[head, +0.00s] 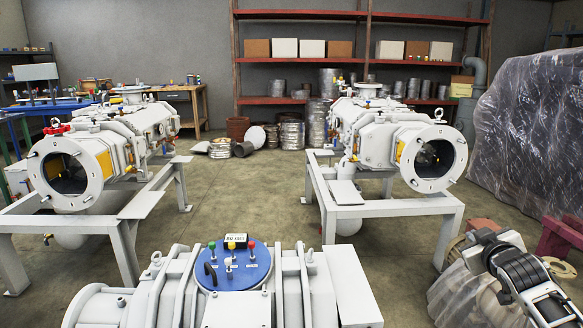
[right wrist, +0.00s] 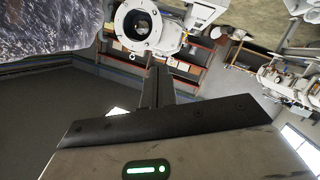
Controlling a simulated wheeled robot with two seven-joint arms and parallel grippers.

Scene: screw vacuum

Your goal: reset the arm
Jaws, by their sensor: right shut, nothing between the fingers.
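My right arm shows at the lower right edge of the head view, beside the pump in front and apart from it. My right gripper (right wrist: 158,76) shows in the right wrist view with its two dark fingers together and nothing between them. The nearest vacuum pump (head: 225,295) is white and lies at the bottom of the head view, partly cut off. My left arm and gripper are not in view.
Two white pumps stand on frames, one at the left (head: 85,165) and one at the right (head: 400,150). A plastic-wrapped stack (head: 530,130) stands at the far right. Red shelves (head: 360,55) hold boxes at the back. The floor (head: 235,200) between the frames is clear.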

